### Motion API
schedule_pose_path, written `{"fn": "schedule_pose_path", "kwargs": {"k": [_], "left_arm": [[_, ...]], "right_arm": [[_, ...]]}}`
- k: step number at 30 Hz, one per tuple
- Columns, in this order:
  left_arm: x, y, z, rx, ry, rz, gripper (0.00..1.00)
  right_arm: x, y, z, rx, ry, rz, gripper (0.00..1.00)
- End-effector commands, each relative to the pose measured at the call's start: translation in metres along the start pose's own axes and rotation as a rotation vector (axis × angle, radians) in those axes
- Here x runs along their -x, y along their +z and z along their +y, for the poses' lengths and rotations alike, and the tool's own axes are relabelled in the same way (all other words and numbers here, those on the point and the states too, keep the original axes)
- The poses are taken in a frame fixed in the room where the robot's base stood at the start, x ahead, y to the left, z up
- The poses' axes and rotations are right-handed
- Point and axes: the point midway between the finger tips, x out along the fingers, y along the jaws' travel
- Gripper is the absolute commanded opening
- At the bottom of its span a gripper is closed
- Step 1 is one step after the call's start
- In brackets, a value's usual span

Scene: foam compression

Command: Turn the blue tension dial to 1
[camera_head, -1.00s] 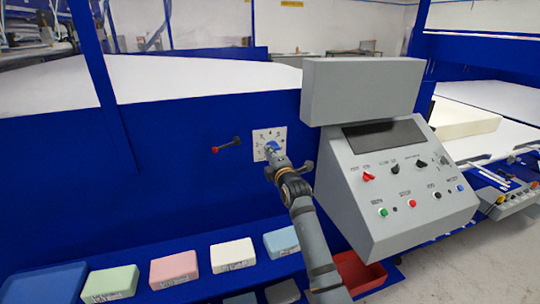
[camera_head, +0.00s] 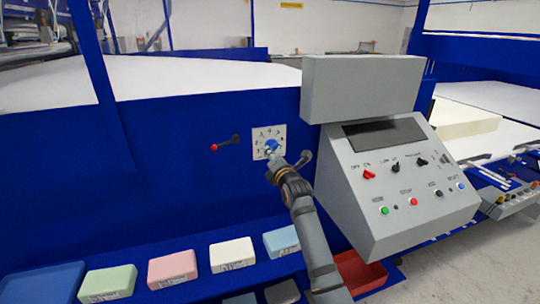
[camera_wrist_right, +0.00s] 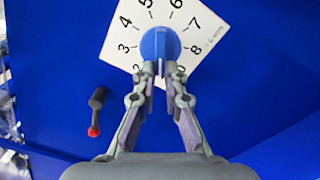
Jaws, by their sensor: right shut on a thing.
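The blue tension dial (camera_head: 271,146) sits on a white numbered plate (camera_head: 259,135) on the blue machine side. In the right wrist view the dial (camera_wrist_right: 152,42) shows a raised grip bar standing about vertical. The plate (camera_wrist_right: 118,38) has numbers running clockwise around the dial, with 2 to 8 readable. My right gripper (camera_head: 273,154) is at the dial; in its wrist view its fingers (camera_wrist_right: 161,70) are shut on the grip bar's lower part. They hide the bottom of the plate, and I cannot tell which number the dial points to. My left gripper is out of view.
A red-tipped lever (camera_head: 226,144) sticks out left of the plate. A grey control console (camera_head: 400,205) with buttons and switches stands close to the right of my arm. Below are coloured foam blocks (camera_head: 174,269) on a blue shelf and a red bin (camera_head: 360,272).

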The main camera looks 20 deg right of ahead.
Motion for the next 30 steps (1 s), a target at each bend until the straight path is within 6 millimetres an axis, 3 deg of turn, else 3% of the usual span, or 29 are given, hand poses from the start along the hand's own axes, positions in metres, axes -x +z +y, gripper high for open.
{"fn": "schedule_pose_path", "kwargs": {"k": [8, 9, 14, 24, 30], "left_arm": [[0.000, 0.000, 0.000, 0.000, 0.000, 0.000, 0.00], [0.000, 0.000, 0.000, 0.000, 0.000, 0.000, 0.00], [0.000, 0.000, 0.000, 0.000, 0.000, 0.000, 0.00], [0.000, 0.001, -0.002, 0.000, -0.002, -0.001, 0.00], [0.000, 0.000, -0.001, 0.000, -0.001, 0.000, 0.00]], "right_arm": [[0.000, -0.001, -0.002, -0.001, -0.003, 0.002, 0.00], [0.000, -0.001, -0.002, -0.001, -0.003, 0.002, 0.12], [0.000, -0.001, -0.001, -0.001, -0.002, 0.002, 0.33], [0.003, 0.000, 0.000, -0.001, 0.000, 0.001, 0.33], [0.039, -0.001, -0.002, 0.000, -0.002, 0.001, 0.33]]}}
